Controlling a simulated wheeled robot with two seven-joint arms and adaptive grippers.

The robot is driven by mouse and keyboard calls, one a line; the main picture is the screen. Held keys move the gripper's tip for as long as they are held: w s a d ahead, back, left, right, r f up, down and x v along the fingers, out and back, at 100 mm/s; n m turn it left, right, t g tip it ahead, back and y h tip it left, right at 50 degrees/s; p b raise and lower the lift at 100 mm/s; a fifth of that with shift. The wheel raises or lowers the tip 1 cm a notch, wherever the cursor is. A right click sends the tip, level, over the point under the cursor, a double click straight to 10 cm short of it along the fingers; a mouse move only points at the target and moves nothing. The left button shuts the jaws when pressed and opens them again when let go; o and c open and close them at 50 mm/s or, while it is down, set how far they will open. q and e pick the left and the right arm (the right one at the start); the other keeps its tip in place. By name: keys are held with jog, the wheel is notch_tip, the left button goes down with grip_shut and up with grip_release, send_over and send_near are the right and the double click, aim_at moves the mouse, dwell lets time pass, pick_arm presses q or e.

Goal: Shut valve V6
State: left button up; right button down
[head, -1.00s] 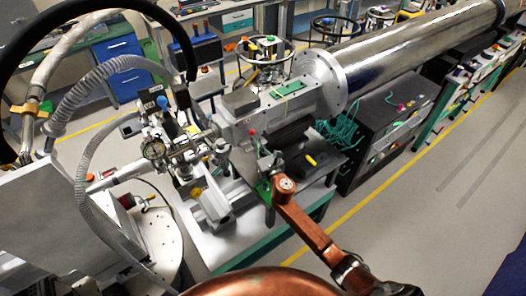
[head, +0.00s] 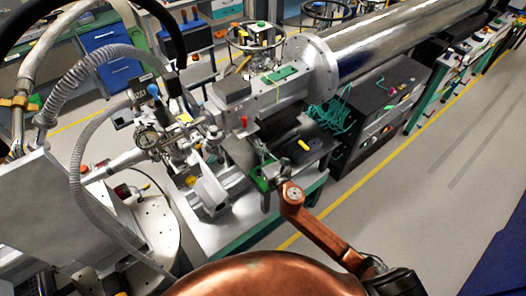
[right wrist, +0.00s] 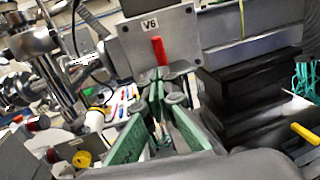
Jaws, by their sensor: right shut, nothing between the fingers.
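Valve V6 is a grey metal block with a white "V6" label (right wrist: 150,24) in the right wrist view. Its short red handle (right wrist: 159,50) is just below the label, close to vertical and slightly tilted. In the head view the red handle (head: 243,121) shows small on the grey beamline body. My right gripper (right wrist: 164,92) has green-padded fingers that meet at the tips, shut and empty. Its tips are below the red handle in the wrist view, apparently apart from it. In the head view my right gripper (head: 262,178) is at the end of my copper-coloured arm. My left gripper is not in view.
A yellow handle (head: 304,145) is right of the valve, by a dark block. A pressure gauge (head: 146,138) and pipework stand to the left. A ribbed hose (head: 80,62) arches at far left. The floor (head: 420,215) at right is clear.

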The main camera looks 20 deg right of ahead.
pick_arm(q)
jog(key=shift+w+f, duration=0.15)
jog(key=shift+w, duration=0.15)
pick_arm(e)
jog(key=s, duration=0.3)
jog(key=shift+s+d, duration=0.1)
jog(key=shift+d, duration=0.1)
